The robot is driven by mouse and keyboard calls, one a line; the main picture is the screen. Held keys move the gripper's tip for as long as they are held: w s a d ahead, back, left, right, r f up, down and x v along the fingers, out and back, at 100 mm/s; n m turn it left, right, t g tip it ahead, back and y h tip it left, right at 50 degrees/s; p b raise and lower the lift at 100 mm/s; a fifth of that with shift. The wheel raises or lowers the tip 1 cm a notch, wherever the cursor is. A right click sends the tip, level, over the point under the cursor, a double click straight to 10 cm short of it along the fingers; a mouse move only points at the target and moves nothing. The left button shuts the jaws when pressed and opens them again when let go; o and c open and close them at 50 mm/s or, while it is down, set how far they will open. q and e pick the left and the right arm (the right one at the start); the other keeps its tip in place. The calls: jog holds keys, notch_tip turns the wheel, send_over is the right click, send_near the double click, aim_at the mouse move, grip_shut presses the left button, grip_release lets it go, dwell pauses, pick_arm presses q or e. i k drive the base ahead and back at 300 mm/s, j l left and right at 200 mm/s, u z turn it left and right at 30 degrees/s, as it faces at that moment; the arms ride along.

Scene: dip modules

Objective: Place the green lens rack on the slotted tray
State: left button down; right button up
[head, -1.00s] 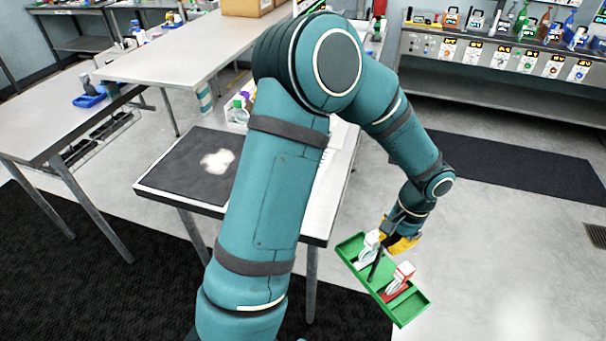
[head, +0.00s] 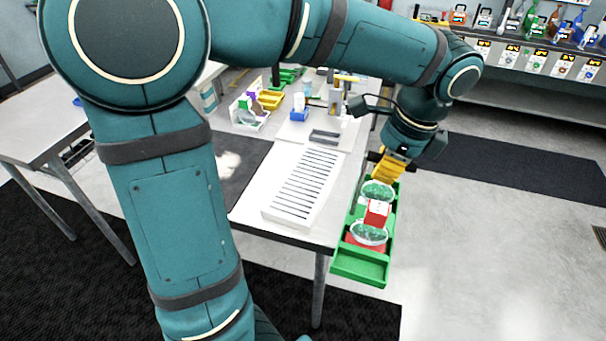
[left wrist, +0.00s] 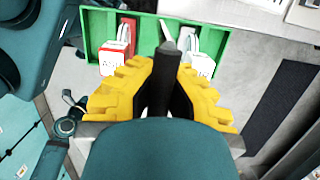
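The green lens rack (head: 360,268) hangs in the air beside the table's right edge in the head view. It carries round clear lenses in a red and a white holder. In the left wrist view the rack (left wrist: 146,30) lies across the top, with the red holder (left wrist: 118,48) at left and the white holder (left wrist: 200,64) at right. My left gripper (head: 384,168) is at the rack's far end in the head view. Its yellow fingers (left wrist: 163,75) close around a dark upright handle. The white slotted tray (head: 288,218) lies on the table, left of the rack, its slots empty. My right gripper is out of view.
Behind the tray stand a grey-white device (head: 330,135), a blue holder (head: 299,114) and a bin with coloured items (head: 250,112).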

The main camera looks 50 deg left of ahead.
aim_at(307, 179)
jog(key=i+j, duration=0.1)
jog(key=j, duration=0.5)
jog(key=i+j, duration=0.1)
jog(key=j, duration=0.55)
